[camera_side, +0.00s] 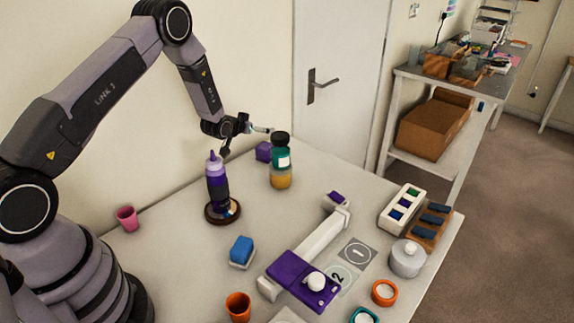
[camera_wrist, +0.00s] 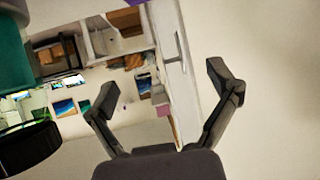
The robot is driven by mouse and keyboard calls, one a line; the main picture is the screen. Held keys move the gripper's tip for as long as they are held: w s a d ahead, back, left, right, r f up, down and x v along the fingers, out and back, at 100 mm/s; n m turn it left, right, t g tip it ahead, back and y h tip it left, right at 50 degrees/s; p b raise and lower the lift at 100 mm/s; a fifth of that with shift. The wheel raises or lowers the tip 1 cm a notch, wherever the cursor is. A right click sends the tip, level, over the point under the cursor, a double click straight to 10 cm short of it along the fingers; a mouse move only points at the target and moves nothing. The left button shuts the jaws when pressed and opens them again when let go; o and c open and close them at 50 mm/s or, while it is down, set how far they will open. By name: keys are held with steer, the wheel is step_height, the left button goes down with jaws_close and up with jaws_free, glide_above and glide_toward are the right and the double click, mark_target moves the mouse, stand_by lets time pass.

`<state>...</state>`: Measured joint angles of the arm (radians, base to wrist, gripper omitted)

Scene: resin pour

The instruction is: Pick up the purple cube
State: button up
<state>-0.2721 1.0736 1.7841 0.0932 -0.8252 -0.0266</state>
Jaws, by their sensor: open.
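The purple cube (camera_side: 263,152) sits near the back edge of the table, just left of the bottle with a black cap and teal label (camera_side: 281,158). My gripper (camera_side: 248,141) is open, with its fingers spread, close to the cube in the side view. Its exact height and distance from the cube are hard to tell. In the wrist view my gripper (camera_wrist: 163,92) shows open fingers with nothing held between them. A small purple patch shows at the top edge of the wrist view; I cannot tell whether it is the cube.
A purple squeeze bottle (camera_side: 217,186) stands on a round dark base in front of my gripper. The teal-labelled bottle also shows close at the left of the wrist view (camera_wrist: 12,52). A blue block (camera_side: 242,249), pink cup (camera_side: 127,218) and orange cup (camera_side: 238,307) stand nearer.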

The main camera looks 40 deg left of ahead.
mark_target(261, 149)
step_height(261, 149, down, 8)
steer(key=shift+a+r, duration=0.1)
steer(key=shift+a, duration=0.05)
steer(key=shift+f+x, duration=0.25)
steer(key=shift+x, duration=0.85)
steer(key=shift+w+f, duration=0.15)
steer(key=shift+w, duration=0.2)
steer(key=c, duration=1.3)
steer(key=shift+c, duration=0.2)
